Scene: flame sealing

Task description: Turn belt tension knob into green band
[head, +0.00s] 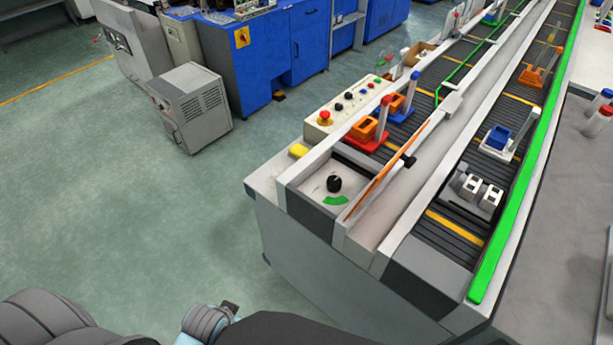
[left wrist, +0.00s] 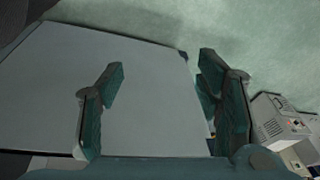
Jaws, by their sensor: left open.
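The belt tension knob (head: 334,184) is a black round knob on a pale plate at the near end of the left conveyor in the head view. A green band (head: 336,201) is an arc on the plate just below the knob. Which way the knob points is too small to tell. In the left wrist view my left gripper (left wrist: 160,95) is open, with nothing between its fingers, facing a plain grey surface. The knob does not show in that view. In the head view grey arm parts show at the bottom edge, but no gripper fingers can be made out. My right gripper is not in view.
A control box with a red emergency button (head: 325,117) stands beside the conveyor. Orange blocks on a red carrier (head: 366,138) sit behind the knob plate. An orange strip (head: 386,170) runs along its right. A grey cabinet (head: 190,108) stands on the otherwise open floor at left.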

